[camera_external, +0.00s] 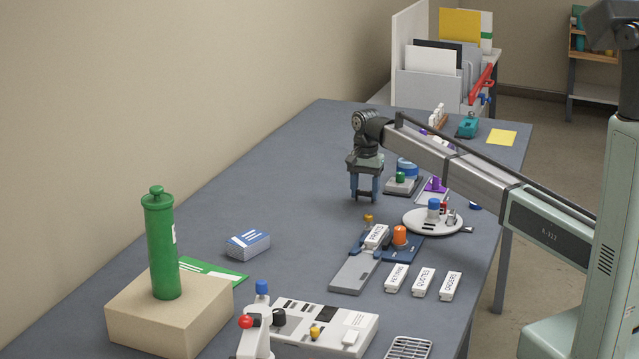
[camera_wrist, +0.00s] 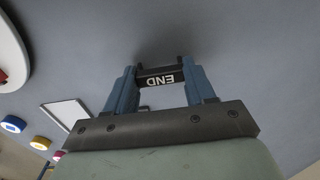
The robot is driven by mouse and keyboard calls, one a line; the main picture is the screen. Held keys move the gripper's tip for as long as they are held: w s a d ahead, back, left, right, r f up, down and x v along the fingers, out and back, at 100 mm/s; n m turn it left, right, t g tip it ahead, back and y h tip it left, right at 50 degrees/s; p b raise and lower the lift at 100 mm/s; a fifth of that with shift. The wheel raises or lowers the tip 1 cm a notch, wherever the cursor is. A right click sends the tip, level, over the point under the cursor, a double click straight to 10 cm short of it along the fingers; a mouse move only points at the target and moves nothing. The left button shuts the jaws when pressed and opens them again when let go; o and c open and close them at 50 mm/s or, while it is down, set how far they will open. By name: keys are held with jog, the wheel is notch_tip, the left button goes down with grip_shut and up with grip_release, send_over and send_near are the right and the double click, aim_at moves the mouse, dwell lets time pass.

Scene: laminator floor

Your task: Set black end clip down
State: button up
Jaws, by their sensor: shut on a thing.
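My gripper (camera_external: 365,187) is over the grey table (camera_external: 300,190), left of the small devices near its far end. In the wrist view my gripper (camera_wrist: 160,82) has its two blue fingers shut on the black end clip (camera_wrist: 160,79). The clip's white "END" lettering reads upside down there. A dark shadow lies on the table just past the clip. I cannot tell whether the clip touches the table. In the external view the clip is too small to make out between the fingers.
To the right of my gripper stand a device with a green knob (camera_external: 400,178) and a round white turntable (camera_external: 425,222). A blue base with an orange knob (camera_external: 400,235) and white labelled blocks (camera_external: 422,282) are nearer. The table left of my gripper is bare.

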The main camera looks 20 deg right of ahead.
aim_at(365, 191)
jog(key=shift+f, duration=0.15)
jog(key=o, duration=1)
notch_tip(365, 191, up, 12)
jog(key=shift+r, duration=0.2)
